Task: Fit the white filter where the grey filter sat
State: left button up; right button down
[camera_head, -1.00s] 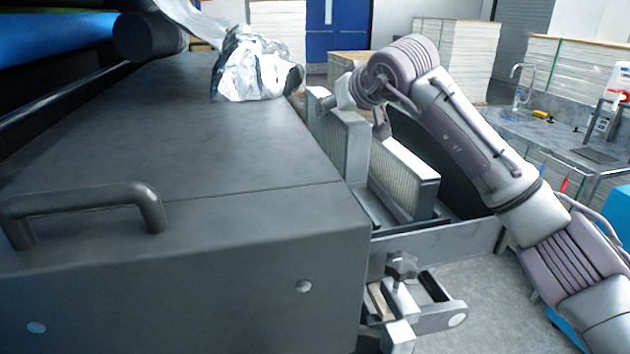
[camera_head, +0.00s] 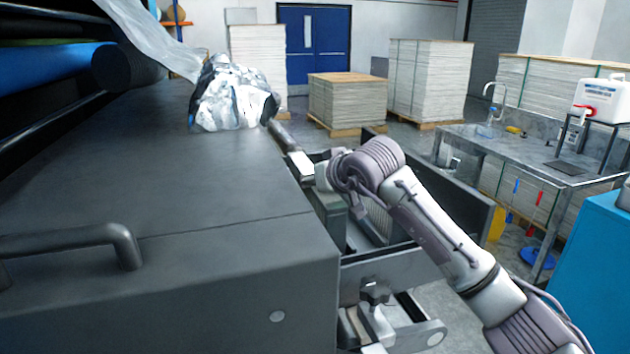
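My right arm comes in from the right, and its wrist bends over the open bay at the machine's side. My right gripper (camera_head: 322,177) is at the upper end of a pale-framed panel (camera_head: 301,166) standing in the bay against the machine. Its fingers are mostly hidden, so I cannot tell whether they grip it. A second filter panel with a pale pleated face (camera_head: 381,226) stands in the bay to the right, partly behind my arm. I cannot tell for sure which filter is white and which grey. My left gripper is out of view.
The dark machine top (camera_head: 170,190) fills the left, with a handle (camera_head: 75,238) and crumpled foil (camera_head: 235,95) on it. A dark open flap (camera_head: 450,190) stands right of the bay. A clamp knob (camera_head: 375,294) sits below. A sink bench (camera_head: 540,160) is farther right.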

jog(key=shift+f, duration=0.25)
jog(key=c, duration=1)
grip_release()
jog(key=shift+f+b, duration=0.1)
jog(key=shift+b, duration=0.2)
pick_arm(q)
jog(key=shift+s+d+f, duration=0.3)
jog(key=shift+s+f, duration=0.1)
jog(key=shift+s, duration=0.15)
pick_arm(e)
jog(key=o, duration=0.5)
jog(key=shift+r, duration=0.2)
jog(key=shift+r+p, duration=0.4)
jog(key=shift+p, duration=0.25)
jog(key=b+v, duration=0.3)
jog(key=v, duration=0.8)
jog(key=shift+f, duration=0.2)
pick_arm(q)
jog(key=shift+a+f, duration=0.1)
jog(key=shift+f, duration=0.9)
pick_arm(e)
jog(key=shift+s+d+r, duration=0.25)
jog(key=shift+s, duration=0.15)
